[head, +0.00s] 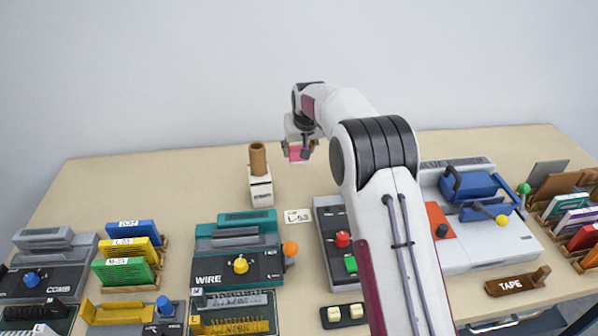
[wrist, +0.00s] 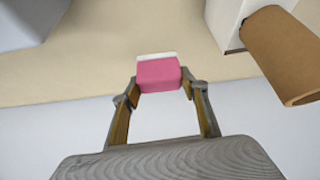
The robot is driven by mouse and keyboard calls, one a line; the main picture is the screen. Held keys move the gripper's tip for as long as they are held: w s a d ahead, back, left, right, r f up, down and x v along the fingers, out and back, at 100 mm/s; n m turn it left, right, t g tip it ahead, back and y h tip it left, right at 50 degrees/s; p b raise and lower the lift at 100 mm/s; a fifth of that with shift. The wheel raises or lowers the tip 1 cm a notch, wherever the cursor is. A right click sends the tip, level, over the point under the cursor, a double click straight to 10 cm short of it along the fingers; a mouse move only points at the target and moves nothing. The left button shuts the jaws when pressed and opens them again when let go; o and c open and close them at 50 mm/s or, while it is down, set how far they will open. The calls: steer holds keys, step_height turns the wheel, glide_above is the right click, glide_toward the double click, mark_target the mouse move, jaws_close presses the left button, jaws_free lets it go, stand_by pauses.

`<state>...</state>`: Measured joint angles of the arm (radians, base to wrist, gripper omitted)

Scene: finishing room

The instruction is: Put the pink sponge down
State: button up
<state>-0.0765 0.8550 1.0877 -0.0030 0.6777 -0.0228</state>
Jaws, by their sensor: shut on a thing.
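The pink sponge (head: 297,152) is held in my gripper (head: 299,150) above the back part of the table in the head view. In the wrist view the sponge (wrist: 158,74) is a pink block with a white strip along its far edge. The fingers of my gripper (wrist: 160,88) are shut on its two sides. The sponge appears to be off the table, though its exact height is hard to tell. My arm hides part of the table to the right of the gripper.
A white box with a brown cardboard tube (head: 258,160) stands left of the gripper; the tube (wrist: 290,60) is at the wrist view's right. A teal wire machine (head: 238,250), a grey machine (head: 330,240) and a blue machine (head: 480,215) stand nearer. The table's back left (head: 160,180) is clear.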

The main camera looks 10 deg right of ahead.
steer(key=shift+f, duration=1.35)
steer(key=shift+f, duration=0.1)
steer(key=shift+f, duration=2.4)
steer(key=shift+f, duration=0.15)
steer(key=o, duration=1)
steer(key=shift+v, duration=1)
steer(key=v, duration=1)
